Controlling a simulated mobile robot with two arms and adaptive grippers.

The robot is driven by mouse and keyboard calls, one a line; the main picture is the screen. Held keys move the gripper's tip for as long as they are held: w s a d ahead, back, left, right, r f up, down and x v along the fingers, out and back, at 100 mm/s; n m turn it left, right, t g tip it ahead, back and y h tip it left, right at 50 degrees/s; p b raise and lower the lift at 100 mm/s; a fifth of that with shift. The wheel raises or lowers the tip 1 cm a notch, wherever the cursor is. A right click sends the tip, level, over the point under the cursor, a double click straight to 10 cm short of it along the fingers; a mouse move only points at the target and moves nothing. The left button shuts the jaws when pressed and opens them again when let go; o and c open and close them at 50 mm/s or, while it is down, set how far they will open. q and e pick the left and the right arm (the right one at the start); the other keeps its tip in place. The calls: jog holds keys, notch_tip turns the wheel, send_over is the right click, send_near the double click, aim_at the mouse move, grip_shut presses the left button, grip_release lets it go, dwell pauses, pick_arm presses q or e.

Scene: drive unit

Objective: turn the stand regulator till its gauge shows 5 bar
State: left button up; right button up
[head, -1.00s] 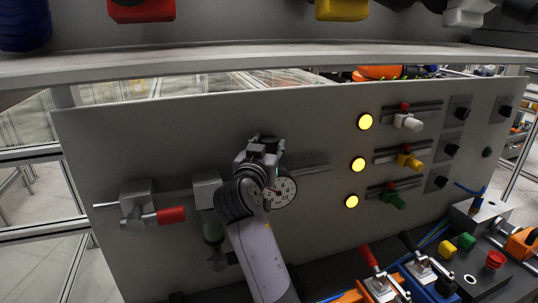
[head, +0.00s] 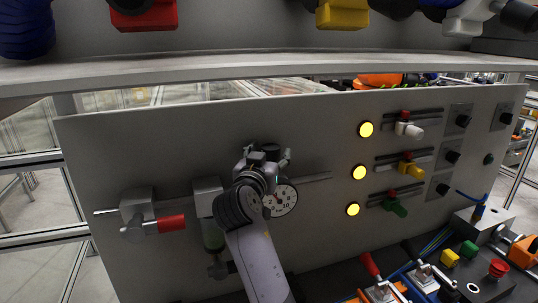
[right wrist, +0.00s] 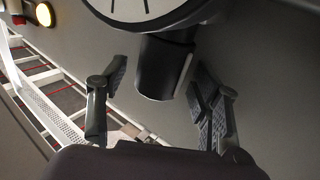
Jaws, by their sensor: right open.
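The regulator's round white gauge (head: 284,199) faces me on the grey panel; a "10" is legible, but I cannot read the needle surely. Its dark knob (head: 271,151) stands above the gauge, partly behind my right gripper (head: 262,166). In the right wrist view the black knob (right wrist: 165,66) hangs from the gauge rim (right wrist: 150,14) in the picture. My right gripper (right wrist: 160,82) is open there, one finger on each side of the knob, with visible gaps; I cannot tell how deep the knob sits between them. My left gripper is not in view.
Left of the gauge are a red-handled valve (head: 170,223) and a grey unit with a greenish bowl (head: 213,236). Lit yellow lamps (head: 359,172) and small coloured valves (head: 410,169) are to the right. A shelf edge (head: 270,66) crosses above; levers (head: 371,266) stand below right.

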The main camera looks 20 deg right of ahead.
jog(key=shift+r, duration=0.1)
notch_tip(320, 180, up, 10)
jog(key=shift+f, duration=0.1)
jog(key=shift+f, duration=0.15)
dwell(0.4)
